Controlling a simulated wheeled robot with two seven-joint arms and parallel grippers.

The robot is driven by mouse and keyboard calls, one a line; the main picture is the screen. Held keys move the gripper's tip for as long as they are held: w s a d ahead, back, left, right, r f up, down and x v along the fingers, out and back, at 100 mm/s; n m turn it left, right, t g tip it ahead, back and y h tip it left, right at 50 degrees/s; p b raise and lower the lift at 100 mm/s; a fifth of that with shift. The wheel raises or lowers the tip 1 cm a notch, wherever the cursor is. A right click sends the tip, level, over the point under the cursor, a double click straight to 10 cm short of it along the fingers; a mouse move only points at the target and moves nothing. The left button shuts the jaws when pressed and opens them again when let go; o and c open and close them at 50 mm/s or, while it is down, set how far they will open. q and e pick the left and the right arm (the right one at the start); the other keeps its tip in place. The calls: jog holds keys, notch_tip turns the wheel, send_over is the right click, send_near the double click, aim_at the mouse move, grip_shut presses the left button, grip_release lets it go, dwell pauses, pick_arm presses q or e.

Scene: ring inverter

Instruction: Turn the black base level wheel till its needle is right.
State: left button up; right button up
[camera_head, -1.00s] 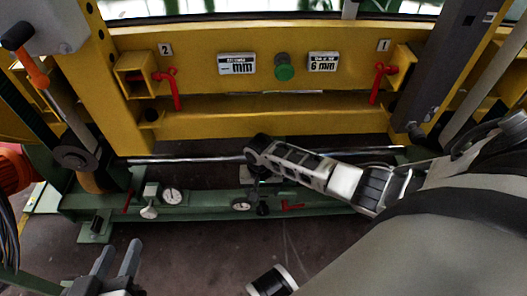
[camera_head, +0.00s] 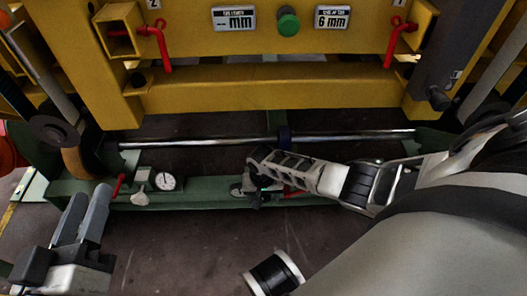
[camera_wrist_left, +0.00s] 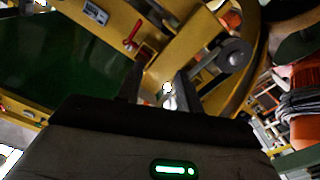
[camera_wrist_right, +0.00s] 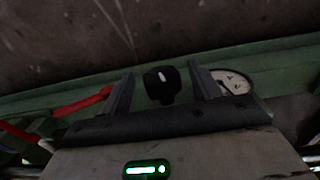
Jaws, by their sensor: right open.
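The black base level wheel (camera_wrist_right: 160,85) stands between the open fingers of my right gripper (camera_wrist_right: 158,84) in the right wrist view, with a pale mark on it. I cannot tell whether a finger touches it. Its round white gauge (camera_wrist_right: 234,82) is beside it, partly behind a finger; the needle is too small to read. In the head view the gauge (camera_head: 236,190) and wheel (camera_head: 256,200) are on the green base rail, partly covered by my right gripper (camera_head: 258,168). My left gripper (camera_head: 92,196) is open and empty at the lower left.
A second gauge (camera_head: 165,182) with a white knob (camera_head: 140,198) sits further left on the green base (camera_head: 205,195). Red levers (camera_head: 293,193) stick out nearby. A metal shaft (camera_head: 200,143) runs behind, below the yellow frame (camera_head: 270,88). The floor in front is clear.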

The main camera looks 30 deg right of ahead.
jog(key=c, duration=1)
jog(key=shift+o, duration=0.2)
pick_arm(q)
jog(key=shift+s, duration=0.1)
pick_arm(e)
jog(key=shift+s, duration=0.1)
jog(key=shift+s+d+t+y+p, duration=0.1)
jog(key=shift+d+t+y+p, duration=0.1)
jog(key=shift+t+y+p, duration=0.6)
jog(key=shift+d+f+t+y+b, duration=0.2)
jog(key=shift+t+y+b, duration=0.35)
jog(key=shift+y, duration=0.55)
jog(key=shift+s+d+f+t+y+b, duration=0.1)
jog(key=shift+t+y+b, duration=0.25)
jog(key=shift+y+b, duration=0.6)
pick_arm(q)
jog(key=shift+w+a+r+m+t+h+b, duration=0.1)
jog(key=shift+w+r+m+t+h, duration=0.15)
jog(key=shift+r+m+t, duration=0.25)
jog(key=shift+w+a+r+m+t+h+b, duration=0.25)
jog(key=shift+r+m, duration=0.2)
jog(key=shift+r, duration=0.3)
jog(key=shift+w+r+m+t+h, duration=0.2)
jog(key=shift+w+r+m+t, duration=0.2)
jog(key=shift+r, duration=0.2)
pick_arm(e)
jog(key=shift+y, duration=0.25)
